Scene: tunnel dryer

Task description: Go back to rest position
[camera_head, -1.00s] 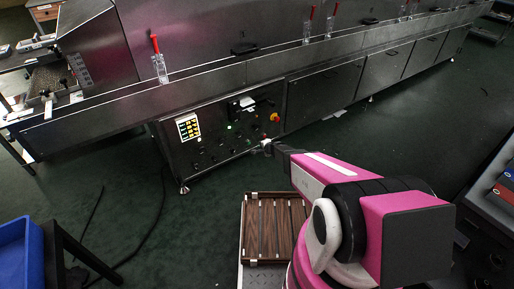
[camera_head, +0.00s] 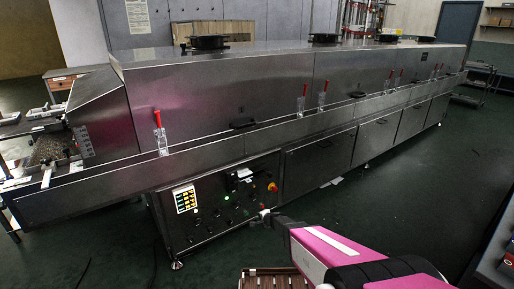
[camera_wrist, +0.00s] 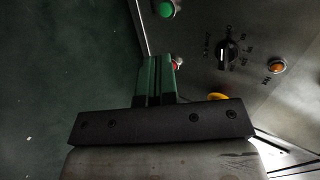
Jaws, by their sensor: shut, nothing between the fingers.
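My gripper (camera_head: 266,214) is in front of the dryer's control panel (camera_head: 222,205), near its right side. In the wrist view its two fingers (camera_wrist: 155,78) lie together, shut with nothing between them. A green lit button (camera_wrist: 165,8), a black rotary knob (camera_wrist: 228,50) and an orange lamp (camera_wrist: 277,66) show on the panel beyond the fingers. A small red part shows just beside the fingertips. Part of a yellow piece (camera_wrist: 218,97) shows behind the gripper body. I cannot tell whether the fingers touch the panel.
The long steel tunnel dryer (camera_head: 235,90) spans the view. The red and yellow switch (camera_head: 272,187) sits close to my gripper. A brown slatted wooden thing (camera_head: 275,281) is at the bottom edge. Green floor (camera_head: 110,245) is open at the left front.

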